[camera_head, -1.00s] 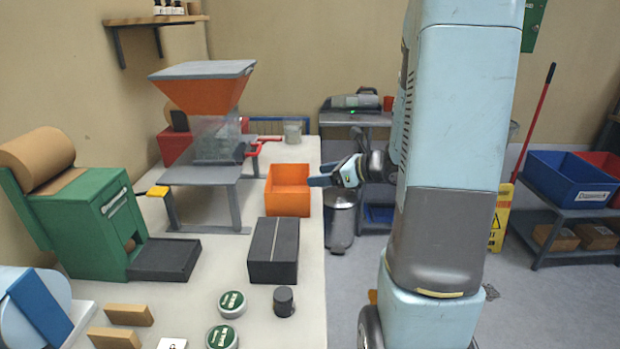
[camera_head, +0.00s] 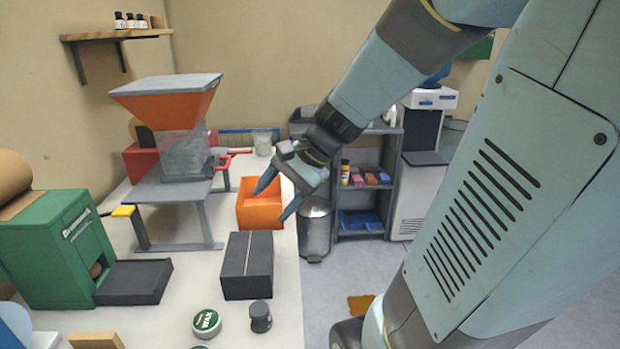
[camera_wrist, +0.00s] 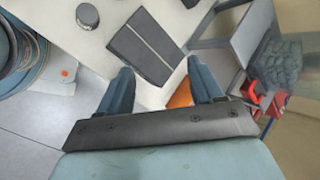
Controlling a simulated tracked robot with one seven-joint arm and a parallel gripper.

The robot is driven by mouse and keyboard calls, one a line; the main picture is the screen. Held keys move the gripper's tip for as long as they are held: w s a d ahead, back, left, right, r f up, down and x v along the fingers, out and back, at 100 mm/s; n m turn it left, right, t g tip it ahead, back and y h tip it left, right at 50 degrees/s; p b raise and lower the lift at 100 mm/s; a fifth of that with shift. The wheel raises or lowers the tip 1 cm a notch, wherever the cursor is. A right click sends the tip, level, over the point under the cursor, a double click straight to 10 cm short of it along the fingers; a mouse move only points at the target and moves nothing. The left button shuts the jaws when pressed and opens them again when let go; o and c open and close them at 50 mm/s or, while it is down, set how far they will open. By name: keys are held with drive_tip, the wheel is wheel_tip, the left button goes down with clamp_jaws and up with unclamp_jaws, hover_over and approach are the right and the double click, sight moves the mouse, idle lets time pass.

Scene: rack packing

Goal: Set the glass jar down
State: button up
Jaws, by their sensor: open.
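My gripper (camera_head: 279,196) is open, with its two blue fingers spread and nothing between them. It hangs in front of the orange bin (camera_head: 262,218) near the bench's right edge. In the wrist view the spread fingers (camera_wrist: 160,72) are also empty, and a bit of orange shows beside the right finger. A clear glass jar (camera_head: 263,145) stands upright at the far end of the white bench (camera_head: 200,285), behind the orange bin and apart from my gripper. I cannot make out the jar in the wrist view.
The hopper stand (camera_head: 165,88) is left of the bin. A dark box (camera_head: 247,266), a small dark cylinder (camera_head: 260,316) and a green-lidded tin (camera_head: 207,323) are nearer on the bench. A metal bin (camera_head: 314,230) stands on the floor beside the bench.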

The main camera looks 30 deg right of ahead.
drive_tip(key=s+d+r+n+t+h, duration=0.2)
drive_tip(key=s+r+n+h, duration=0.4)
drive_tip(key=n, duration=0.4)
drive_tip(key=shift+s+d+r+n+h, duration=0.4)
drive_tip(key=shift+s+d+r, duration=0.05)
drive_tip(key=shift+s+d, duration=0.35)
